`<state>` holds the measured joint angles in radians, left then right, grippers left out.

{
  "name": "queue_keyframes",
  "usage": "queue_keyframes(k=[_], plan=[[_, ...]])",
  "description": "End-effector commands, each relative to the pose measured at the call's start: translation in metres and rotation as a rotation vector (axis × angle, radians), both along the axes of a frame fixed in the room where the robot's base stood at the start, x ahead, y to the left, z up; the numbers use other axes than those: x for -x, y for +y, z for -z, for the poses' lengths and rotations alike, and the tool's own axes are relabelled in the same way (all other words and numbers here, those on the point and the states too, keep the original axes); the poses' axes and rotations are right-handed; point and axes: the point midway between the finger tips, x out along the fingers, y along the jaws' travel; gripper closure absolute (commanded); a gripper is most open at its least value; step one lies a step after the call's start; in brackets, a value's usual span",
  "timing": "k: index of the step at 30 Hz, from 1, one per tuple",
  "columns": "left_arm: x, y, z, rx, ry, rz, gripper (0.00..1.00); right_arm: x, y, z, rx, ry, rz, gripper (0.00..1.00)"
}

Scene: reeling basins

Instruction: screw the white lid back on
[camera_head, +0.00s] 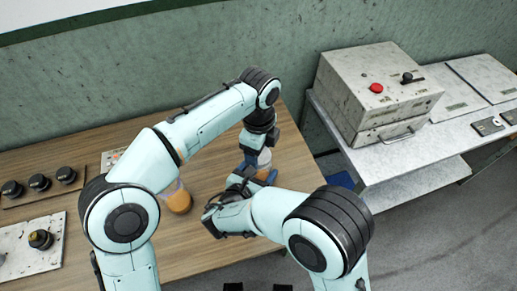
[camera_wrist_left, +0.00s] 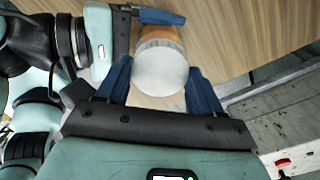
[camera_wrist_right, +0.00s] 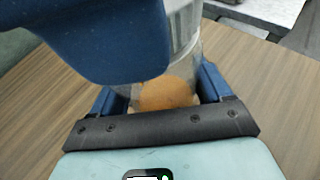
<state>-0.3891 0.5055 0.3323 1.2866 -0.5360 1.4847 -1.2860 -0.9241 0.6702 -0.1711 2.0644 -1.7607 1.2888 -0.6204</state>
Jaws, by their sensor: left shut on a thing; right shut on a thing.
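The white lid (camera_wrist_left: 160,70) sits over a clear jar with orange contents (camera_wrist_right: 168,94); whether its thread is engaged cannot be told. In the head view the lid (camera_head: 264,157) is partly hidden by my left gripper (camera_head: 257,150), which comes down from above. In the left wrist view the blue fingers of my left gripper (camera_wrist_left: 160,78) are on both sides of the lid, shut on it. My right gripper (camera_head: 255,176) is shut on the jar lower down, from the side. In the right wrist view a left gripper finger (camera_wrist_right: 110,40) hides part of the jar.
A second container with orange contents (camera_head: 178,199) stands on the wooden table (camera_head: 100,150) beside my left arm. Several black knobs (camera_head: 39,182) and a pale plate (camera_head: 30,262) lie at the left. A grey box with a red button (camera_head: 376,87) stands on a side bench at the right.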

Motion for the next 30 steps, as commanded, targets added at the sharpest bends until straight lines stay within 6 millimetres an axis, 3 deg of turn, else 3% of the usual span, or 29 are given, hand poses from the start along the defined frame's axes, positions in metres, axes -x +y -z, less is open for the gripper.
queue_keyframes(k=[21, 30], plan=[[0.0001, -0.0018, 0.0035, 0.007, 0.008, 1.688, 0.61, 0.0002, -0.0001, 0.0006, 0.0, 0.001, 0.0, 1.0], [0.0, -0.0011, 0.0015, 0.003, 0.001, 1.908, 0.61, 0.0001, 0.0004, 0.0004, 0.001, 0.002, -0.002, 1.0]])
